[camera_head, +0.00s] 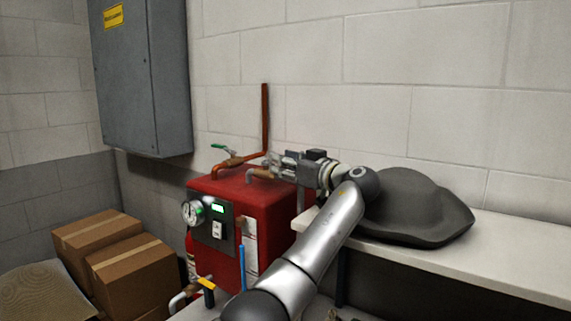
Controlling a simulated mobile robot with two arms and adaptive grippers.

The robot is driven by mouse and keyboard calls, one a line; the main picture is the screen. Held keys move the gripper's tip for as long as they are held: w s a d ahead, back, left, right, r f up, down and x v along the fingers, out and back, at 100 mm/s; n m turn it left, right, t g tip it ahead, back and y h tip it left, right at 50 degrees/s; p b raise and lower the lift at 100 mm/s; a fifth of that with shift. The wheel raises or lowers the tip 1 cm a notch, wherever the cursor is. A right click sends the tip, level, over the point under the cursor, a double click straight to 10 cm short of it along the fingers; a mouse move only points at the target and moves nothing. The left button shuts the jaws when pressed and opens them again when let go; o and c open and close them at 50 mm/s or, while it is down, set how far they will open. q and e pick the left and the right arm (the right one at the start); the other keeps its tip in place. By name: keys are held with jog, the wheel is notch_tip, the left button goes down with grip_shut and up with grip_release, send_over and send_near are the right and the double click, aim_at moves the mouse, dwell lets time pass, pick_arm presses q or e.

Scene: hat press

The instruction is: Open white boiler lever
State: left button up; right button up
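The red boiler (227,203) stands against the wall, left of the shelf, with a gauge and a lit panel on its front. On its top are copper pipes, one with a green lever (222,150).
A yellow lever (206,284) is on a low pipe at the boiler's front. A dark grey hat (415,208) lies on the white shelf (500,257) at right. Cardboard boxes (133,277) stand at lower left. A grey cabinet (143,80) hangs on the wall.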

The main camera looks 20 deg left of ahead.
pick_arm(q)
jog(key=shift+r, duration=0.25)
notch_tip(320, 180, up, 10)
jog(key=shift+f, duration=0.25)
dwell(0.4)
